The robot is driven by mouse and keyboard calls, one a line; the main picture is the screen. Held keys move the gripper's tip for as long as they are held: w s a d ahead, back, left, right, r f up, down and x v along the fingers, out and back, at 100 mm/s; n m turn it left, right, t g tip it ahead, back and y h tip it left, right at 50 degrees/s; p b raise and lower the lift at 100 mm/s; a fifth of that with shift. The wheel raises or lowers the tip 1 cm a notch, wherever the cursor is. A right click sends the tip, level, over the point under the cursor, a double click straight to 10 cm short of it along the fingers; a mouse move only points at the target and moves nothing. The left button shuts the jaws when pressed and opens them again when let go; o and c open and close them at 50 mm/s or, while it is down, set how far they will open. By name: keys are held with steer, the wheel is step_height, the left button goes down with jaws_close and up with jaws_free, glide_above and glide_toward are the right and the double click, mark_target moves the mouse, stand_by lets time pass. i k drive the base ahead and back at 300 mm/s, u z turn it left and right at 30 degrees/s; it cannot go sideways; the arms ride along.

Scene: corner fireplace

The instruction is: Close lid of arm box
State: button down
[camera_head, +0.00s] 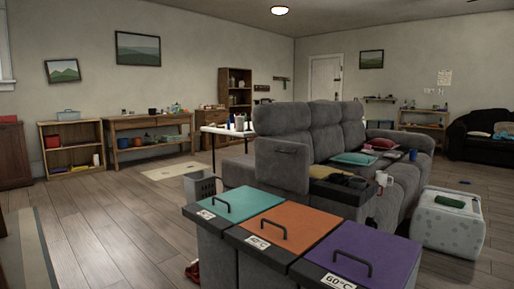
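The grey sofa (326,124) stands right of the middle, with its near armrest towards me. A grey padded lid (282,168) stands upright at the left end of this armrest, with a small dark handle near its top. The lid appears to be open. To its right is the arm box (346,193), with its dark rim and dark contents showing. A tan item (328,173) shows at its back edge; its exact place is unclear. The bottom of the box is hidden. My gripper is not in view.
A hamper with teal (234,202), orange (266,228) and purple (362,254) lids stands in front of the armrest. A grey perforated bin (200,188) is left of it. A white pouf (447,222) stands right. Open wooden floor (110,225) lies left.

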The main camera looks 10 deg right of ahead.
mark_target(285, 165)
steer(key=u, duration=0.6)
steer(key=i, duration=1.1)
steer(key=z, duration=0.25)
